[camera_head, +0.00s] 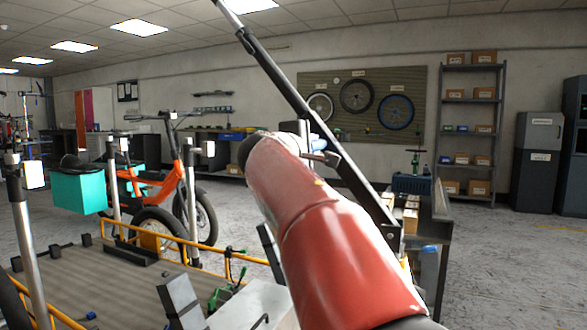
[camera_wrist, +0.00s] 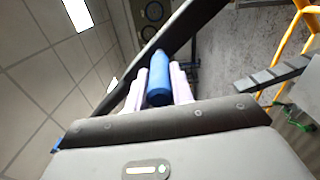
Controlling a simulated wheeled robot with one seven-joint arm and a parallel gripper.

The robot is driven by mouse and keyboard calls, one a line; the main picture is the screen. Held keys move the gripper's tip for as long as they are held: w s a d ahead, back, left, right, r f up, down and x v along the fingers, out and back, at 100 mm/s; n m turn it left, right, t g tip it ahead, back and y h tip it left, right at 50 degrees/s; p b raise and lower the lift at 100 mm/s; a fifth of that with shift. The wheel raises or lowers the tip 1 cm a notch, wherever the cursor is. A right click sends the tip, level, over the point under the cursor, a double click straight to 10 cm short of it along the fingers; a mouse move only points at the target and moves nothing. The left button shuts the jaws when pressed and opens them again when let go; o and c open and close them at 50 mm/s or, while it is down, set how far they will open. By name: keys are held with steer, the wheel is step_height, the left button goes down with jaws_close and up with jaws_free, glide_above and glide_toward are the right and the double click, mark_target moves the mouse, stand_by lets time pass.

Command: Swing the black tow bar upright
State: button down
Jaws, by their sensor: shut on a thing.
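The black tow bar (camera_head: 285,85) runs slanted across the head view, from a bracket at lower right up to the left, where a thinner pale end leaves the top edge. It is tilted, not upright. In the wrist view the bar (camera_wrist: 185,32) crosses behind the fingers. A blue cylindrical grip (camera_wrist: 160,82) sits between my gripper's pale fingers (camera_wrist: 160,88), which are shut on it. In the head view my gripper (camera_head: 318,145) is at the bar's middle, mostly hidden behind my red arm.
A cargo bed with yellow rails (camera_head: 250,258) lies at lower left. An orange bike (camera_head: 160,185) with a teal box (camera_head: 80,190) stands behind it. A workbench (camera_head: 440,212) stands right of the bar. Shelves (camera_head: 468,125) and cabinets (camera_head: 538,155) line the back. Floor at right is clear.

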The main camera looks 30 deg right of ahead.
steer(key=shift+s+d+r+m, duration=0.6)
steer(key=shift+s+d+r, duration=0.1)
steer(key=shift+s+r, duration=0.2)
steer(key=shift+s+d+r+m, duration=0.6)
steer(key=shift+s+d+r, duration=0.15)
steer(key=shift+s, duration=0.2)
steer(key=c, duration=1.2)
jaws_free()
steer(key=shift+f, duration=0.1)
steer(key=shift+a, duration=0.1)
steer(key=b+v, duration=0.1)
steer(key=v, duration=0.6)
steer(key=shift+s+a, duration=0.25)
steer(key=shift+a, duration=0.05)
steer(key=shift+f, duration=0.1)
